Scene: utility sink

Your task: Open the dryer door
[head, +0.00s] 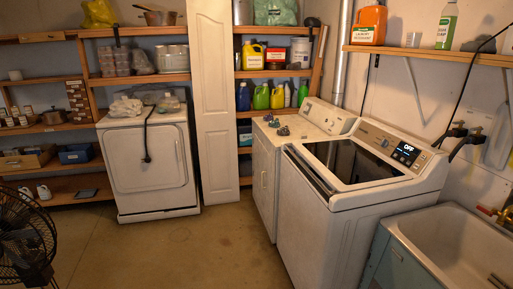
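A white front-loading machine (118,199), which looks like a dryer, stands against the back wall at left. Its squarish door (150,172) faces me and looks shut. A black cord (148,135) hangs from its top down over the door. A second white machine (264,165) stands right of centre, facing left, with a panel on its front that also looks shut; I cannot tell for sure which of the two is the dryer. Neither of my grippers shows in the view.
A top-loading washer (325,235) with a dark top and an OFF display stands at right, beside a sink (455,245). A black fan (25,235) is at lower left. Shelves (60,185) line the back. A white folding door (213,110) stands beside the left machine. The middle floor (210,245) is clear.

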